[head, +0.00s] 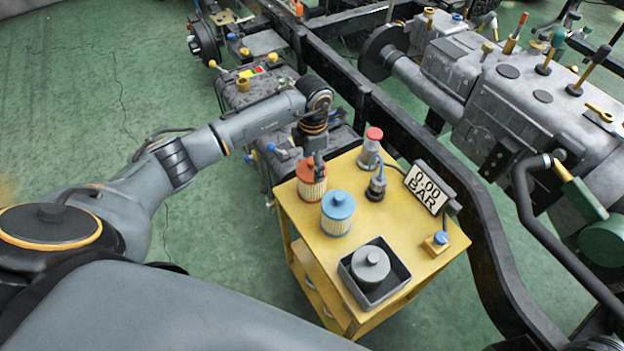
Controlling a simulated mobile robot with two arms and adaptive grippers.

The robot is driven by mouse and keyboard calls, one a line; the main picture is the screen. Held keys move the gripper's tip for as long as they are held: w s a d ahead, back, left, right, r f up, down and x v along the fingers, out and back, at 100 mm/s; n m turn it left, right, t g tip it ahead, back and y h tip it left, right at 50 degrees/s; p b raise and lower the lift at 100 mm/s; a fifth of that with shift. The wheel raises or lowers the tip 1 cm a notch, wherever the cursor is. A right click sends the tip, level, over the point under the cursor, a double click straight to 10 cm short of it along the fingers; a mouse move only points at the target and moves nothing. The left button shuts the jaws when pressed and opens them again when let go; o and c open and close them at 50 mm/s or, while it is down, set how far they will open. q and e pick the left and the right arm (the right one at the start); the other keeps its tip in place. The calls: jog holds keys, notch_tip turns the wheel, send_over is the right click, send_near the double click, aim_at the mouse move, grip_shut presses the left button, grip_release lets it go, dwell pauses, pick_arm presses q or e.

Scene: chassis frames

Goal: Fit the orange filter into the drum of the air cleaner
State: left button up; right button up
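The orange filter (311,188), with an orange top and a pale pleated side, stands upright at the back left corner of the yellow cart. My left gripper (320,170) reaches down from above at the filter's right side and overlaps its top. I cannot tell whether the fingers are closed on it or only beside it. A blue-topped filter (338,216) stands just in front and to the right. I cannot surely pick out the air cleaner's drum; a dark round drum-like part (206,40) shows at the far left of the chassis. My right gripper is out of view.
A black frame rail (400,130) runs close behind the cart. Green floor at left is clear.

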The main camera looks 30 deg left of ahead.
pick_arm(q)
jog(key=shift+s, duration=0.1)
grip_shut()
